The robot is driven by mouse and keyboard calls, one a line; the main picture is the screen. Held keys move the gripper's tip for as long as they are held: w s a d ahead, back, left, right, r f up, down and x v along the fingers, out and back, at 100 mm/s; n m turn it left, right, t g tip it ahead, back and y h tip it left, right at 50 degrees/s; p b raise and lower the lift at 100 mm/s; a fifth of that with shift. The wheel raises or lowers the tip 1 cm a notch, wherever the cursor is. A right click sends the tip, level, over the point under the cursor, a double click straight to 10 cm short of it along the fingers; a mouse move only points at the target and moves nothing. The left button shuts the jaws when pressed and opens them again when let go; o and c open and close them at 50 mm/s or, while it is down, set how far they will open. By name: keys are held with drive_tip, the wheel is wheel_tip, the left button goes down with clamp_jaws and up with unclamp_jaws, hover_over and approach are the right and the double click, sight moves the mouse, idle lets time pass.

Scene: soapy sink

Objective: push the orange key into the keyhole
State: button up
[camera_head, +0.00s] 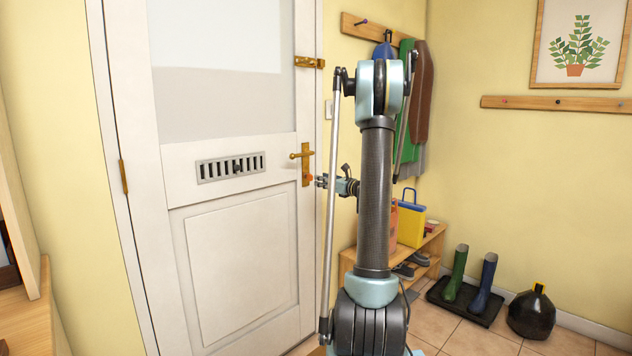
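The white door (240,260) has a brass lock plate (306,160) with a lever handle (299,155) at its right edge. A small orange spot, seemingly the orange key (311,178), shows at the lower part of the plate. My gripper (319,181) is just right of it, its fingertips pointing left towards the plate. The fingers are too small in the picture to tell whether they hold the key or only sit beside it. The keyhole itself cannot be made out, nor how deep the key sits.
A brass latch (309,62) sits higher on the door edge, and a vent (231,167) left of the handle. A wooden bench (432,243) with a yellow bag (411,222) stands behind my arm. Boots (456,273) and a dark round container (532,312) are at right.

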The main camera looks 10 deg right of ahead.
drive_tip(key=shift+v, duration=2.35)
drive_tip(key=shift+a, duration=0.1)
drive_tip(key=s+a+f+n+g+h, duration=0.1)
drive_tip(key=s+a+n+g, duration=0.3)
drive_tip(key=s, duration=0.4)
drive_tip(key=s+a+f+n+g+h, duration=0.1)
drive_tip(key=s+a+f+n, duration=0.1)
drive_tip(key=s+a+n, duration=0.5)
drive_tip(key=s+a+f+n+g+h, duration=0.1)
drive_tip(key=s+a+n+g, duration=0.2)
drive_tip(key=s, duration=0.6)
drive_tip(key=s+d+f+n+g+h, duration=0.1)
drive_tip(key=s+f+n, duration=0.3)
drive_tip(key=s, duration=0.4)
drive_tip(key=s+d+f+n+g+h, duration=0.2)
drive_tip(key=s+d+f+n+h, duration=0.2)
drive_tip(key=s, duration=0.5)
drive_tip(key=s+d+f+n+g+h, duration=0.1)
drive_tip(key=s+d+f+n+h, duration=0.1)
drive_tip(key=s+n, duration=0.5)
wheel_tip(320, 180, down, 3)
drive_tip(key=shift+s+d+r+h, duration=0.25)
drive_tip(key=shift+s+d, duration=0.35)
drive_tip(key=shift+s, duration=0.35)
drive_tip(key=shift+w+f, duration=0.1)
